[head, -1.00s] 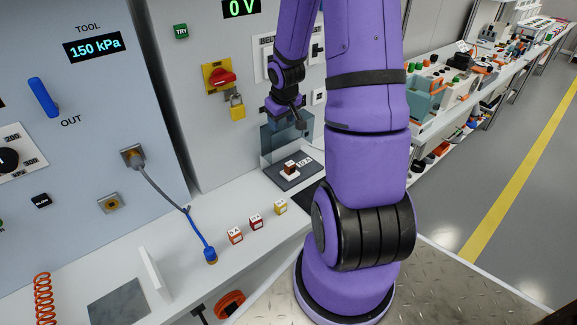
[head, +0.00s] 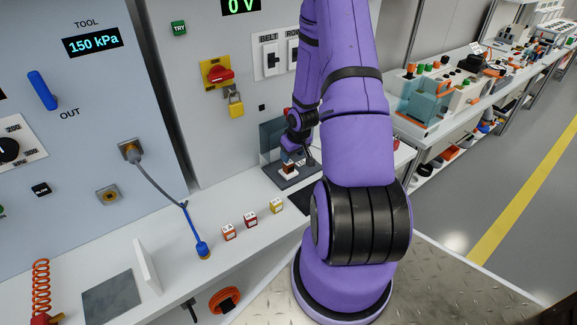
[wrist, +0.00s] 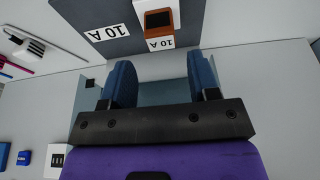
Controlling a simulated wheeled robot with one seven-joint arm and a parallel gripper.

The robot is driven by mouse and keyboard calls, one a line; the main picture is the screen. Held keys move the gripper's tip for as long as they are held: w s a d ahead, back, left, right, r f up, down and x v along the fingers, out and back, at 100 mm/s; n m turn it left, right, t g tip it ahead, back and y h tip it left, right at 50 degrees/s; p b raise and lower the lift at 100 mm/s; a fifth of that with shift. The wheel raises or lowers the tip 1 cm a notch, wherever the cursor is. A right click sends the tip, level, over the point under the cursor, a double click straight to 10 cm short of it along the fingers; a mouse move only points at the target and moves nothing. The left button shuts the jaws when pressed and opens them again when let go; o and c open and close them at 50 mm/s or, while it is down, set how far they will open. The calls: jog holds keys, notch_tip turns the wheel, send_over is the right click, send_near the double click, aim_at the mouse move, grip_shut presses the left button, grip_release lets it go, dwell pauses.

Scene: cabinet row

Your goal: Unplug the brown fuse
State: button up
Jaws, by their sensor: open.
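The brown fuse (wrist: 158,22) sits in a white holder on a dark panel marked 10 A, at the top of the wrist view. In the head view the fuse (head: 289,168) is a small brown and white block on the dark plate (head: 284,179), partly covered by my gripper. My gripper (head: 298,153) is just above it and close to it. In the wrist view my gripper (wrist: 162,75) has its two blue fingers wide apart with nothing between them. The fuse lies beyond the fingertips there; contact cannot be told.
Orange (head: 228,232), red (head: 250,220) and yellow (head: 276,205) labelled blocks stand in a row on the white bench. A red rotary switch (head: 220,74) and yellow padlock (head: 236,104) are on the cabinet front above.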

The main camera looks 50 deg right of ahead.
jog(key=shift+x, duration=2.95)
jog(key=c, duration=0.9)
jog(key=shift+r, duration=3)
